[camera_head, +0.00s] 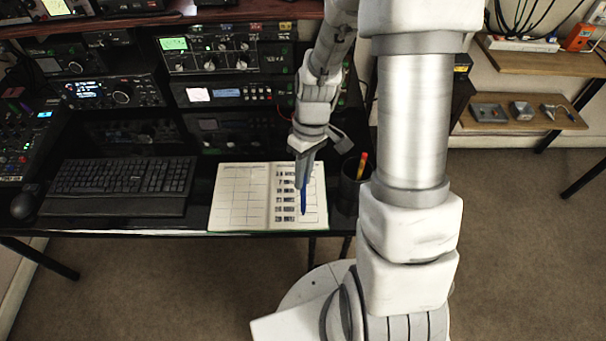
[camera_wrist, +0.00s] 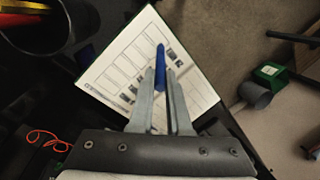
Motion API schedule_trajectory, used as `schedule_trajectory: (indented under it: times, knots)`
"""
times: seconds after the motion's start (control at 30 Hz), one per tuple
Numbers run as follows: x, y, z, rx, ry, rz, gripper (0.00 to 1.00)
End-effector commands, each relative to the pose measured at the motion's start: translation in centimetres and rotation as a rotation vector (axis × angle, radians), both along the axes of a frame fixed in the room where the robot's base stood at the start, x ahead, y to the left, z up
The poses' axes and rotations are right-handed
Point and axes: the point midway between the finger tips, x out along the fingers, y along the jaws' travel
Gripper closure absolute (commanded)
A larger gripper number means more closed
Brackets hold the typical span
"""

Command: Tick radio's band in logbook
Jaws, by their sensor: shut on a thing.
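The logbook (camera_head: 240,197) lies open on the black desk, with a ruled left page and a right page carrying a column of dark printed blocks. It also shows in the wrist view (camera_wrist: 112,62). My gripper (camera_head: 302,183) is over the right page. Its fingers (camera_wrist: 160,82) are shut on a blue pen (camera_head: 304,200), which points down at the page. The pen also shows between the fingertips in the wrist view (camera_wrist: 160,62). I cannot tell whether its tip touches the paper. Radios with displays stand behind, including one with a green screen (camera_head: 205,62) and one with a blue display (camera_head: 228,93).
A dark pen cup (camera_head: 350,188) with a yellow and red pencil stands just right of the logbook. A black keyboard (camera_head: 120,180) and mouse (camera_head: 23,205) are to the left. Shelves with small items (camera_head: 520,112) are at the right. The desk's front edge runs close below the logbook.

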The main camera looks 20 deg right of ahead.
Motion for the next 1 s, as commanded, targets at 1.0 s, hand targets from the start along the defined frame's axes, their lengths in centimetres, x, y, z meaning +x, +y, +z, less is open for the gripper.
schedule_trajectory:
  times: [1.0]
  knots:
    - [-0.01, 0.00, -1.04, 0.000, 0.000, 0.000, 1.00]
